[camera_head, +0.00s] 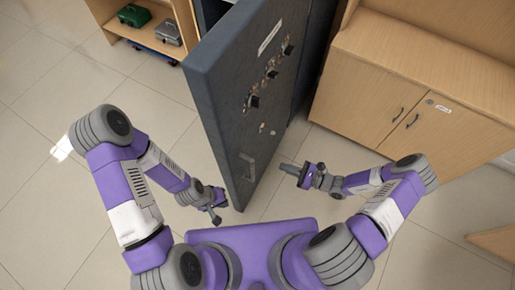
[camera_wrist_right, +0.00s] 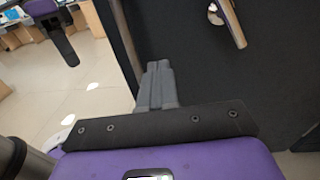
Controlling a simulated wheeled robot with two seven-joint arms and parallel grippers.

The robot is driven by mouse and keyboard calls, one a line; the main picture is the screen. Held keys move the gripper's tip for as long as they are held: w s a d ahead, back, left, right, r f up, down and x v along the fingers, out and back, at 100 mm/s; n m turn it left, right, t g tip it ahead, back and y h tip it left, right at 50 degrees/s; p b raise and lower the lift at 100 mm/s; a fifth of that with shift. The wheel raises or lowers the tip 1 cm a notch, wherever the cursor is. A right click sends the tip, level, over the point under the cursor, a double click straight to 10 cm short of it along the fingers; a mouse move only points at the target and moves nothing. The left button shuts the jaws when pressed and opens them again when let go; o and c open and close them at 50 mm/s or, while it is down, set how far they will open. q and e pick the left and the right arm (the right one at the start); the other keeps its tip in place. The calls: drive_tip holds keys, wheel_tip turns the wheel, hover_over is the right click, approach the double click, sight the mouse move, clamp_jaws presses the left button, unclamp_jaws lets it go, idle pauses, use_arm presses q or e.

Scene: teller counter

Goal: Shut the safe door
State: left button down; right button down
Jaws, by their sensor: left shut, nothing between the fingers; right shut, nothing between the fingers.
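The safe door (camera_head: 228,85) is a dark blue-grey slab standing wide open, its free end towards me. Its face with several knobs and a lever handle (camera_head: 247,168) is turned to the right. In the right wrist view the door face (camera_wrist_right: 215,75) is a dark surface with a shiny handle (camera_wrist_right: 230,22). The safe body (camera_head: 314,60) shows partly behind the door. My right gripper (camera_head: 283,167) is shut and empty, on the knob side of the door; its fingers (camera_wrist_right: 157,85) point along the door. My left gripper (camera_head: 215,216) is shut and empty, left of the door's free end.
A wooden cabinet (camera_head: 400,85) with two handles stands at the right, close to the safe. A low wooden shelf (camera_head: 150,40) with a green box (camera_head: 134,15) and a grey box (camera_head: 168,33) is at the upper left. Tiled floor (camera_head: 60,75) is clear at the left.

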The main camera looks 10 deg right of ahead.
drive_tip(key=t, duration=0.1)
drive_tip(key=b, duration=0.1)
approach(250, 147)
drive_tip(key=shift+m, duration=0.4)
drive_tip(key=x, duration=0.6)
drive_tip(key=shift+w+a+r, duration=0.1)
drive_tip(key=shift+w+a, duration=0.05)
drive_tip(key=shift+a, duration=0.25)
